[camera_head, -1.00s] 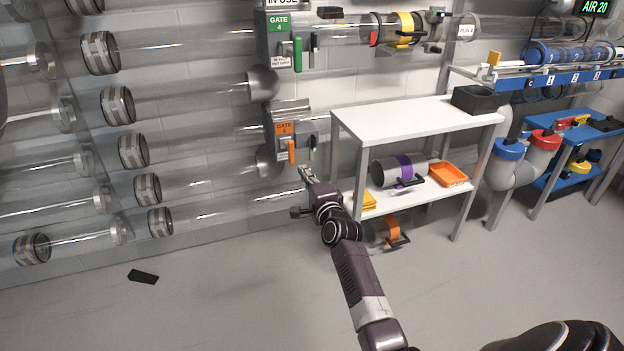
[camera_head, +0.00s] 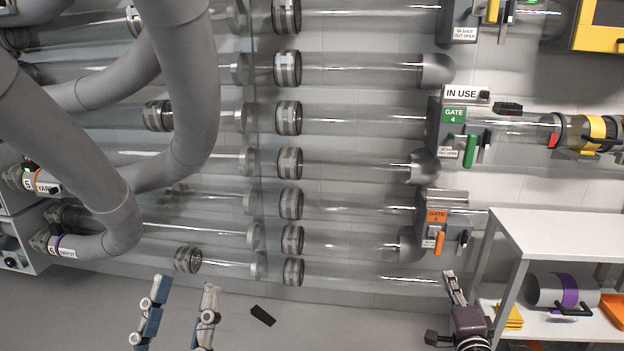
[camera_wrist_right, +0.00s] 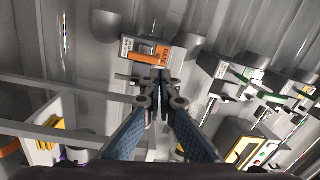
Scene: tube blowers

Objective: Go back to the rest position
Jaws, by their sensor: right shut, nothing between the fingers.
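My right gripper (camera_head: 449,274) is at the lower right of the head view, just below the orange-labelled gate 5 box (camera_head: 433,227) and its orange handle (camera_head: 438,243). In the right wrist view the right gripper (camera_wrist_right: 160,78) has its fingertips together with nothing between them. The gate box with its orange label (camera_wrist_right: 160,52) shows beyond the tips. My left gripper (camera_head: 184,288) is at the bottom left of the head view. Its two blue-grey fingers stand apart and nothing shows between them.
A white shelf table (camera_head: 560,235) stands right of my right gripper, with a purple-banded canister (camera_head: 553,290) on its lower shelf. Large grey pipes (camera_head: 185,90) fill the upper left. A small black block (camera_head: 262,316) lies on the floor.

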